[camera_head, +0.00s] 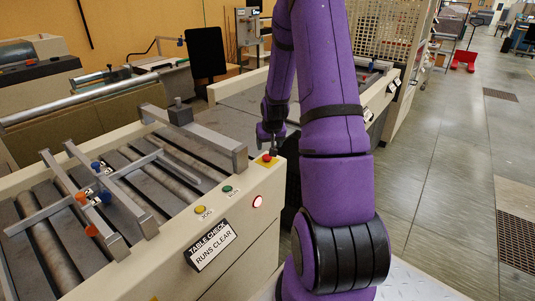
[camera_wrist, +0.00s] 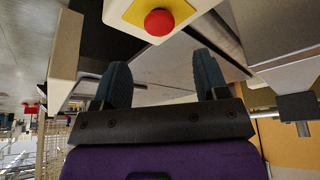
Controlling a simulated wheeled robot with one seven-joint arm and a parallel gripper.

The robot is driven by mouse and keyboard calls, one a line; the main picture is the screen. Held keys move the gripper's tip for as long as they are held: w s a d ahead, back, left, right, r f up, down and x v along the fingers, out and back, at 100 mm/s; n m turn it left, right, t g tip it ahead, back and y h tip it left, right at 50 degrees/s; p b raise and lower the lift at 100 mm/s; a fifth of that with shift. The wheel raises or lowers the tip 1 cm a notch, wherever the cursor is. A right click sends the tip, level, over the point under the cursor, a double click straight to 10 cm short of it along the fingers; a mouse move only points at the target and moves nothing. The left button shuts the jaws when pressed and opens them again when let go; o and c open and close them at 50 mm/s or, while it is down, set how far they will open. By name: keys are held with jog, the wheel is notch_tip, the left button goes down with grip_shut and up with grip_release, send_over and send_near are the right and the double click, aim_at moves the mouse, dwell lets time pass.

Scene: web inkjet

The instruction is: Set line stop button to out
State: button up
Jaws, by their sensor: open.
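The line stop button is a red mushroom button (camera_head: 267,158) on a yellow plate, at the corner of the beige conveyor frame. It also shows at the top of the wrist view (camera_wrist: 159,22), standing out from its plate. My gripper (camera_head: 270,138) hangs just above and behind the button in the head view, beside my purple arm. In the wrist view my gripper (camera_wrist: 161,80) has its two dark fingers apart with nothing between them. The button lies beyond the fingertips, and I see no contact. Whether the button is latched in or out is hard to tell.
A green button (camera_head: 227,189), a yellow button (camera_head: 200,210) and a lit red lamp (camera_head: 257,201) sit on the same frame, above a "TABLE CHECK RUNS CLEAR" sign (camera_head: 211,246). A grey metal bracket (camera_head: 195,137) stands over the rollers near the red button.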

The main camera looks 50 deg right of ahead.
aim_at(267, 155)
jog(key=x, duration=0.6)
jog(key=shift+w+f, duration=0.15)
jog(key=shift+f, duration=0.25)
grip_shut()
jog(key=shift+r, duration=0.65)
grip_release()
